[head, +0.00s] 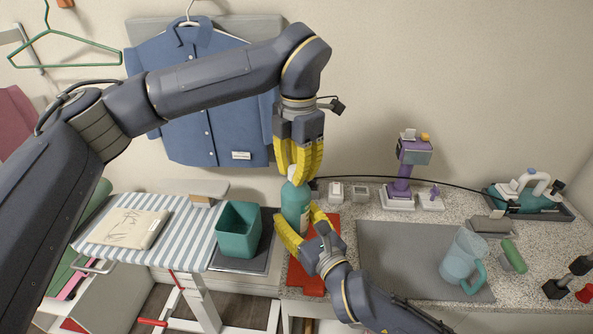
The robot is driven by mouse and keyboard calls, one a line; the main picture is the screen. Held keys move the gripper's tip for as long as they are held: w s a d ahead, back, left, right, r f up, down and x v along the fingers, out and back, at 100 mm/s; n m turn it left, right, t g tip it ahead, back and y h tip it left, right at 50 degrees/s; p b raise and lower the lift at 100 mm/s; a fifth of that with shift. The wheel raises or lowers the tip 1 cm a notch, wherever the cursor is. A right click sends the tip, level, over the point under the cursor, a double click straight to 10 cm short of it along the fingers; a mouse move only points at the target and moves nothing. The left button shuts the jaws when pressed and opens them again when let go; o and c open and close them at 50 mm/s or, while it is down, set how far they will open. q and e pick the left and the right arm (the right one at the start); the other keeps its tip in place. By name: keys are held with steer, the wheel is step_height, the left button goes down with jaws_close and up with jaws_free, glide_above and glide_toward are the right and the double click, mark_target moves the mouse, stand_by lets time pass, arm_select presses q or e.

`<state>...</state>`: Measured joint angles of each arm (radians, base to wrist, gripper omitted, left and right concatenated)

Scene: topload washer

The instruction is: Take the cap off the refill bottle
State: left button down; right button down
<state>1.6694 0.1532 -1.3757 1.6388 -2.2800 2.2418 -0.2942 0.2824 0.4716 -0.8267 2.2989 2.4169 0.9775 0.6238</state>
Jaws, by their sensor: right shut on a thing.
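The teal refill bottle (296,199) stands upright on a red mat (306,279) in the middle of the head view. My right gripper (303,222) comes in from the lower right and is shut on the bottle's lower body. My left gripper (296,172) points down from above, its yellow fingers on both sides of the bottle's top. The cap is mostly hidden between those fingers; I cannot tell whether they press on it.
A teal square bin (238,232) stands left of the bottle, beside a striped ironing board (180,233) with a folded cloth. A grey mat (385,250) with a clear blue jug (462,256) is at right. A purple device (401,170) stands behind. A blue shirt hangs behind my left arm.

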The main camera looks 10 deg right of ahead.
stand_by(0.3)
arm_select(q)
steer(key=shift+r, duration=0.15)
stand_by(0.7)
steer(key=shift+r, duration=0.35)
steer(key=shift+r, duration=0.35)
steer(key=shift+r, duration=0.25)
steer(key=shift+d+r, duration=0.1)
steer(key=shift+r, duration=1.9)
